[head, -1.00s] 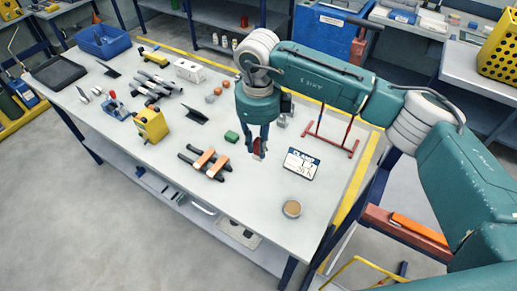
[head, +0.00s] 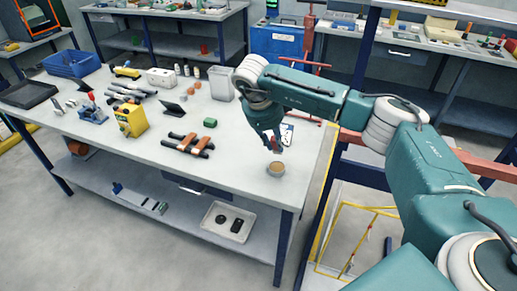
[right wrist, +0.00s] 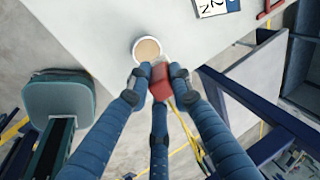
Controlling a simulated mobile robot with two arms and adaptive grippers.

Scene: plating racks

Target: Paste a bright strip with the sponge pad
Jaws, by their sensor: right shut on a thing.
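My right gripper (head: 273,144) points down near the right front corner of the table and is shut on a small red block, which seems to be the sponge pad (right wrist: 160,82). In the right wrist view its blue fingers (right wrist: 158,78) close around the pad. A round pot of tan paste (head: 276,169) stands on the table just in front of the gripper. The pot also shows in the right wrist view (right wrist: 147,49), just beyond the fingertips. I cannot tell whether pad and pot touch. I cannot pick out a bright strip with certainty. My left gripper is out of view.
A white printed card (head: 287,134) is partly hidden behind the gripper. A red stand (head: 306,62) rises behind my arm. Orange-and-black clamps (head: 188,143), a green block (head: 210,122) and a yellow box (head: 131,119) lie further left. The table (head: 236,160) is bare left of the pot.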

